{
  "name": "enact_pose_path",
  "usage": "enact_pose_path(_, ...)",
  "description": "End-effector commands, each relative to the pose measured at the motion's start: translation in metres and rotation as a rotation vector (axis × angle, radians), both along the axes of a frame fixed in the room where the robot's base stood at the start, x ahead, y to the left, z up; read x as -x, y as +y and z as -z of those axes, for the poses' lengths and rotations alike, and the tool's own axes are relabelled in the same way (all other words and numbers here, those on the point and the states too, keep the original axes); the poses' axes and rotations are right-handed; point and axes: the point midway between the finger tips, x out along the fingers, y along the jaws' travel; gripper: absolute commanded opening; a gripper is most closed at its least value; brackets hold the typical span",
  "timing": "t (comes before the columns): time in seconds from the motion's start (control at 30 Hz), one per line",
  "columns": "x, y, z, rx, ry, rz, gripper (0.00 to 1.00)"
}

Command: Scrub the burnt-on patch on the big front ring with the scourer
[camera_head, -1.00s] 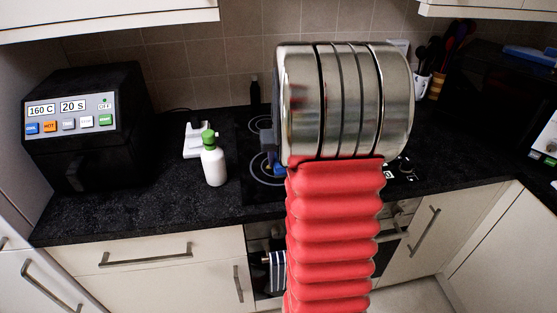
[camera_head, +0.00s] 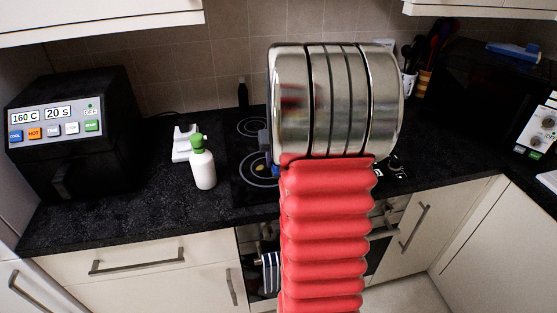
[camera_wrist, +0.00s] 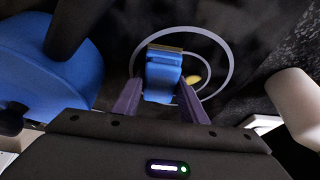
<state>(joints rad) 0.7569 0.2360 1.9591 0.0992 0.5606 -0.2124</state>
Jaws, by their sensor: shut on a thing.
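My gripper (camera_wrist: 160,88) is shut on the blue scourer (camera_wrist: 163,75), with a purple finger on each side of it. The scourer's far edge is yellowish brown. It is over the big front ring (camera_wrist: 232,60) of the black hob. The yellowish burnt-on patch (camera_wrist: 194,79) shows just right of the scourer in the wrist view. I cannot tell whether the scourer touches the glass. In the head view the patch (camera_head: 259,168) lies on the ring (camera_head: 243,175), left of my arm, which hides most of my gripper and much of the hob.
A white bottle with a green top (camera_head: 203,165) stands left of the hob. A black cooker with buttons (camera_head: 75,140) stands further left. A large blue round thing (camera_wrist: 45,65) is close by my gripper's left in the wrist view. Worktop (camera_head: 120,212) between cooker and bottle is clear.

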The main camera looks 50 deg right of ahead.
Motion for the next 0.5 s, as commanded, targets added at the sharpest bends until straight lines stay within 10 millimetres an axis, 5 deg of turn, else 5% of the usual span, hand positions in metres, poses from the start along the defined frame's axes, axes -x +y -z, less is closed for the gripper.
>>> enact_pose_path(0.5, -0.029, 0.019, 0.003, -0.001, 0.001, -0.002, 0.21)
